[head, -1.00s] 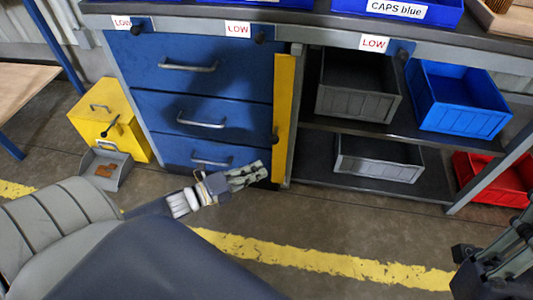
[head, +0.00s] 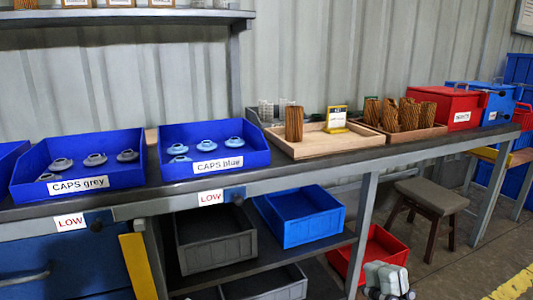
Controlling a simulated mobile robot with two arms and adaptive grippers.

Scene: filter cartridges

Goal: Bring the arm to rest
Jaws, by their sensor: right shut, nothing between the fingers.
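My right gripper (head: 388,280) shows at the bottom edge of the head view, right of centre. It is shut, with nothing in it. It appears in front of the floor near the red bin, apart from the bench; its lower part is cut off by the frame. My left gripper is not in view.
The bench (head: 345,160) carries a grey caps bin (head: 75,190), a blue caps bin (head: 232,160), a wooden tray (head: 300,150), a box of brown cartridges (head: 440,131) and a red box (head: 455,108). A red bin (head: 385,243) and a stool (head: 432,195) stand below.

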